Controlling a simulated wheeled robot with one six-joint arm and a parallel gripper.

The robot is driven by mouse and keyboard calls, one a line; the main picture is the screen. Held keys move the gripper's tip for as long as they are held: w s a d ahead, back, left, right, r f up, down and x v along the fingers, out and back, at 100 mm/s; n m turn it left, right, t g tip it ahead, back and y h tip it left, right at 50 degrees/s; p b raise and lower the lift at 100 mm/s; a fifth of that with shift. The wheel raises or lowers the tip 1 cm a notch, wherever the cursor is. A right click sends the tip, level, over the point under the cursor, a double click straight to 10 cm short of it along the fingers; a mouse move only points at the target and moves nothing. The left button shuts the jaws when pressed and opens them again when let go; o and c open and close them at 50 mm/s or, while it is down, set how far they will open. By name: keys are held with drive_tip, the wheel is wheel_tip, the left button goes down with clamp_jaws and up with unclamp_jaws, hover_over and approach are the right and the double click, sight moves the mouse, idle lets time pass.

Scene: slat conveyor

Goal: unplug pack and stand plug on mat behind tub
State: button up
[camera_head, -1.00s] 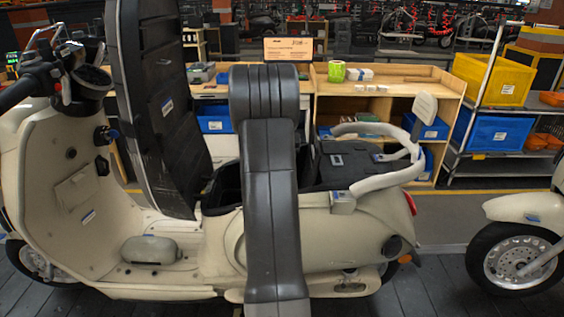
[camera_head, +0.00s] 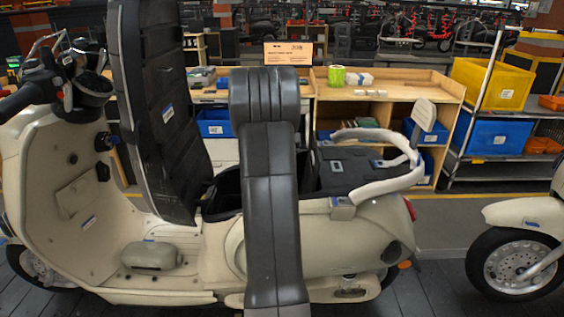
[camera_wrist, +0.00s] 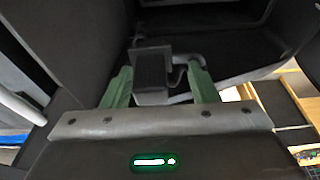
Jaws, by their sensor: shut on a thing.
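The cream scooter's seat (camera_head: 160,110) stands raised. The dark tub (camera_head: 226,192) is open below it, partly hidden by my arm. Behind it, on the scooter's tail, lies a dark mat-like surface (camera_head: 350,172) with small pale and blue marks. In the wrist view my gripper (camera_wrist: 160,82) has its green fingers on either side of a dark, blocky plug (camera_wrist: 152,68) and is shut on it. A grey cable loop (camera_wrist: 190,68) shows beside the plug. Dark walls of the tub lie beyond. I cannot make out the pack, nor whether the plug is seated. The head view hides my gripper behind my arm.
A pale curved grab rail (camera_head: 385,180) rings the scooter's tail. A wooden bench (camera_head: 390,88) and blue and yellow bins (camera_head: 492,83) stand behind. Another scooter's front wheel (camera_head: 510,262) is at right. The dark slat floor (camera_head: 435,290) is clear between the scooters.

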drive_tip(key=shift+r, duration=6)
wheel_tip(320, 180, up, 7)
drive_tip(key=shift+f, duration=0.1)
drive_tip(key=w+d, duration=0.3)
drive_tip(key=d, duration=1.3)
drive_tip(key=shift+d, duration=0.25)
drive_tip(key=shift+s+f, duration=0.1)
drive_tip(key=shift+f+b, duration=2.5)
drive_tip(key=shift+f, duration=2.45)
